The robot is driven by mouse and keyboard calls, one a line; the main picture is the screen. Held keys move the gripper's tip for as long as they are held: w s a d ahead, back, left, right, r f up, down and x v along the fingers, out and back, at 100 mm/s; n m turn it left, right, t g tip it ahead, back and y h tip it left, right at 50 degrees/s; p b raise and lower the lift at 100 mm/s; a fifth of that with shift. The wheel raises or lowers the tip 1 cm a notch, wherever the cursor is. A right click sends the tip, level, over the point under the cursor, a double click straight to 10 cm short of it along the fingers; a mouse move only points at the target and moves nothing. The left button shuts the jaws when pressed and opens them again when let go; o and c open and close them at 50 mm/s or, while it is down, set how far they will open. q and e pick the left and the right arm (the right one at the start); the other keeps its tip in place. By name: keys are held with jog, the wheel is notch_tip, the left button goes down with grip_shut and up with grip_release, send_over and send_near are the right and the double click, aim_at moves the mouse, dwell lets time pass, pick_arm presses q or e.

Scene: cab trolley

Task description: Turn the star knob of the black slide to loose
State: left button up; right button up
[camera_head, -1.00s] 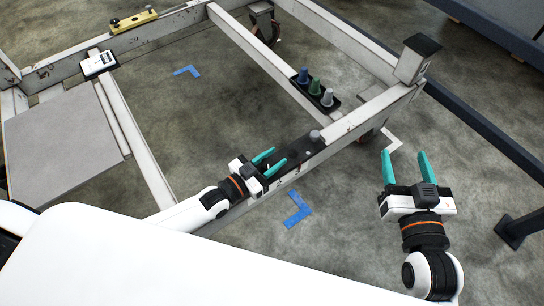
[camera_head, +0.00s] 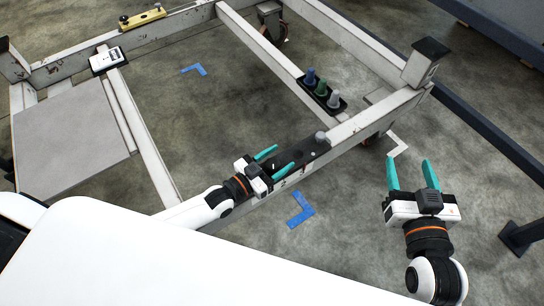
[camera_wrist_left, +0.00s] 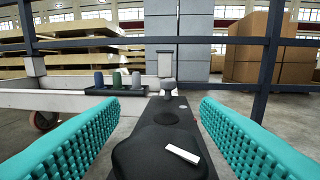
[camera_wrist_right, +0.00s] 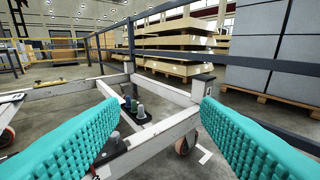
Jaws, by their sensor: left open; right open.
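The black slide (camera_head: 309,150) lies along the top of the pale trolley's near beam. A dark rounded part with a white bar, apparently the star knob (camera_wrist_left: 150,158), sits on the slide's near end, low between my left fingers in the left wrist view. In the head view it is mostly hidden by my left gripper (camera_head: 284,157), which is open, its teal fingers over the slide. A small grey knob (camera_head: 321,137) stands at the slide's far end, beyond the fingertips. My right gripper (camera_head: 409,160) is open and empty over the floor, right of the trolley corner.
A black holder (camera_head: 334,103) with blue, green and grey knobs sits on the cross beam. A corner post (camera_head: 419,68) rises at the right. A white device (camera_head: 106,60) and a yellow block (camera_head: 142,17) are at the far left. A dark rail (camera_head: 480,125) runs along the right.

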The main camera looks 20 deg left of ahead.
pick_arm(q)
jog(key=p+v, duration=0.2)
jog(key=v, duration=1)
jog(key=shift+d, duration=0.1)
pick_arm(e)
jog(key=s+d+f+g+h, duration=0.2)
jog(key=s+f+g, duration=0.3)
jog(key=f+g, duration=0.1)
jog(key=shift+d+f, duration=0.3)
jog(key=shift+f, duration=0.55)
pick_arm(q)
jog(key=shift+s+f, duration=0.1)
pick_arm(e)
jog(key=shift+s, duration=0.1)
